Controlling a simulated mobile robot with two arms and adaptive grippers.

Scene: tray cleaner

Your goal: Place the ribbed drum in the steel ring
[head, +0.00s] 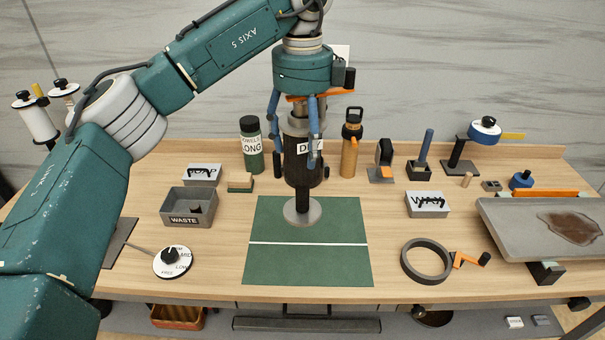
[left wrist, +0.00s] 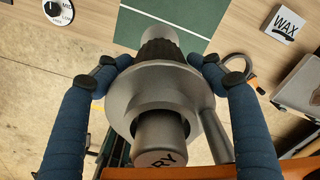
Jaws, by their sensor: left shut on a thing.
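The ribbed drum (head: 303,172) is a dark upright cylinder with a grey collar and a label reading DRY. My left gripper (head: 297,158) is shut on it from above, one blue finger on each side. In the left wrist view the drum's grey flange (left wrist: 122,100) sits between the fingers, with black ribs beyond it. A grey disc (head: 302,212) shows at the drum's lower end, over the green mat; I cannot tell whether it touches. The steel ring (head: 408,266) lies on the bench to the right, empty, with an orange crank beside it. My right gripper is out of view.
The green mat (head: 307,266) covers the bench middle. A WASTE box (head: 175,219) and a dial (head: 172,263) are on the left. A WAX box (head: 427,210) stands behind the ring. A stained tray (head: 520,240) is far right. Bottles stand at the back.

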